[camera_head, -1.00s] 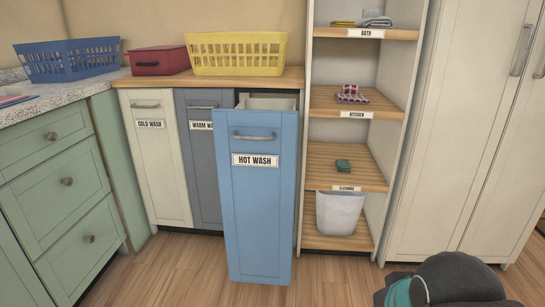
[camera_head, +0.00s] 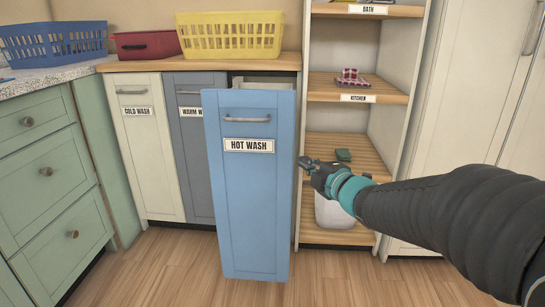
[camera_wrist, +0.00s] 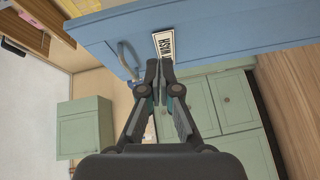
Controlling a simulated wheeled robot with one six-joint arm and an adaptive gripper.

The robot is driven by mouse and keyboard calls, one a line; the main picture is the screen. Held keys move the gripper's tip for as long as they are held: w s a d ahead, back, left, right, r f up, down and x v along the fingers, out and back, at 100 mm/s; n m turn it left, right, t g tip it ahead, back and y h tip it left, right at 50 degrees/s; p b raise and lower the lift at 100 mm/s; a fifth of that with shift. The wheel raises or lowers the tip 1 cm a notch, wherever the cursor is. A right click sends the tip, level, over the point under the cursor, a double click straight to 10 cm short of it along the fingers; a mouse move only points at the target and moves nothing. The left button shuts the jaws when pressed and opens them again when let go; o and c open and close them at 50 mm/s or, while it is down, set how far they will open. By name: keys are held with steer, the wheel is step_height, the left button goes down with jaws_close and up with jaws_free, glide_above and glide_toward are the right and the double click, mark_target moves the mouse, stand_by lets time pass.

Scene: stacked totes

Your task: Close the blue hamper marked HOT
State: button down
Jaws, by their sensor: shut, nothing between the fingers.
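The blue hamper front (camera_head: 250,200) is labelled HOT WASH and stands pulled out from the cabinet row. Its bar handle (camera_head: 247,118) is near the top, above the label (camera_head: 249,146). A light bin edge (camera_head: 265,84) shows behind the front. My gripper (camera_head: 306,164) is to the right of the blue front, at about label height. In the wrist view my gripper (camera_wrist: 159,65) is shut and empty, its tips close to the label (camera_wrist: 163,45) on the blue front (camera_wrist: 210,35). I cannot tell whether they touch it.
The white COLD WASH (camera_head: 148,160) and grey WARM WASH (camera_head: 197,160) fronts sit flush at left. A yellow basket (camera_head: 230,40) and red box (camera_head: 145,44) stand on the counter. An open shelf unit (camera_head: 350,100) is behind my gripper. Floor (camera_head: 150,275) in front is clear.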

steer(key=a+f+n+g+y, duration=0.2)
steer(key=a+n+y, duration=0.2)
glide_toward(259, 145)
steer(key=w+a, duration=0.1)
steer(key=a, duration=0.2)
steer(key=w+a, duration=0.1)
steer(key=shift+w+a+f, duration=0.15)
steer(key=shift+w+a, duration=0.15)
steer(key=shift+w, duration=0.9)
